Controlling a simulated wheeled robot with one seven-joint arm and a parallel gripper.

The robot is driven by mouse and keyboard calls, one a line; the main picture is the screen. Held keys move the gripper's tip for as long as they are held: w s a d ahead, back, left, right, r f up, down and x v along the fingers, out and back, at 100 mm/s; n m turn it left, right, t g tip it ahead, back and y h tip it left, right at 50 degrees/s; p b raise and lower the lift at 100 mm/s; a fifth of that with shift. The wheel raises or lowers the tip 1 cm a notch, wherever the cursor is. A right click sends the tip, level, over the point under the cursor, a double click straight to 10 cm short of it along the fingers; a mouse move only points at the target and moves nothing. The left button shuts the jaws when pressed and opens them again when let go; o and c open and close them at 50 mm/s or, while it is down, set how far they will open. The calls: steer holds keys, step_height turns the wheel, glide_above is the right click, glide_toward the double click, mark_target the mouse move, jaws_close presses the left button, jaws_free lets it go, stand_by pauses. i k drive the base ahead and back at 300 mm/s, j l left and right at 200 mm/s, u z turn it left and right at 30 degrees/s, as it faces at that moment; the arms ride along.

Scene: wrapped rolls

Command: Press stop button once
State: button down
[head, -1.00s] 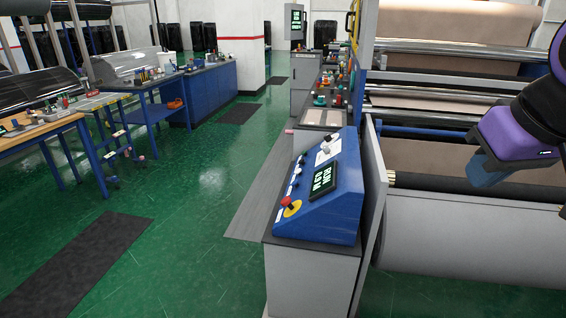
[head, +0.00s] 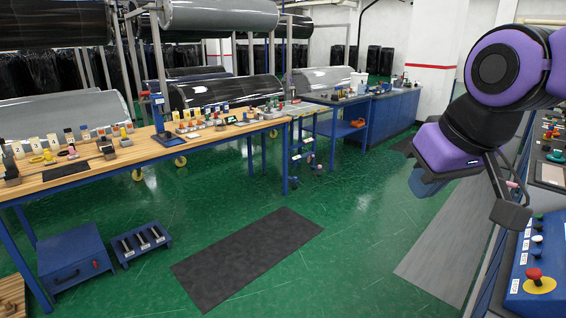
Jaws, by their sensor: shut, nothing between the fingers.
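A red mushroom-shaped button (head: 535,276) on a round yellow base sits at the near end of the blue control panel (head: 524,250), at the right edge of the head view. Small white labels beside it are too small to read. White and black knobs line the panel beyond it, and the right part of the panel is out of view. My gripper (head: 511,214) hangs from the purple wrist, above the panel in the picture. It looks shut and empty, and it is apart from the red button.
A long wooden-topped workbench (head: 150,152) with many small items fills the left, with wrapped rolls behind it. A blue box (head: 72,258) and a small blue rack (head: 141,243) stand on the floor. A dark mat (head: 248,258) lies on open green floor. A machine cabinet borders the right.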

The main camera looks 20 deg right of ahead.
mark_target(539, 228)
steer(key=i+j+u, duration=0.15)
steer(key=i, duration=0.3)
steer(key=i+j+u, duration=0.1)
steer(key=i, duration=0.3)
steer(key=i+l+z, duration=0.1)
steer(key=i+z, duration=1.05)
steer(key=i+j+z, duration=0.2)
steer(key=z, duration=0.15)
steer(key=i+z, duration=0.3)
steer(key=z, duration=0.15)
steer(key=i+z, duration=0.3)
steer(key=z, duration=0.2)
steer(key=i+j+z, duration=0.1)
steer(key=i+z, duration=0.15)
steer(key=z, duration=0.2)
steer(key=i+j+z, duration=0.25)
steer(key=z, duration=0.25)
steer(key=i+j+z, duration=0.4)
steer(key=k, duration=0.05)
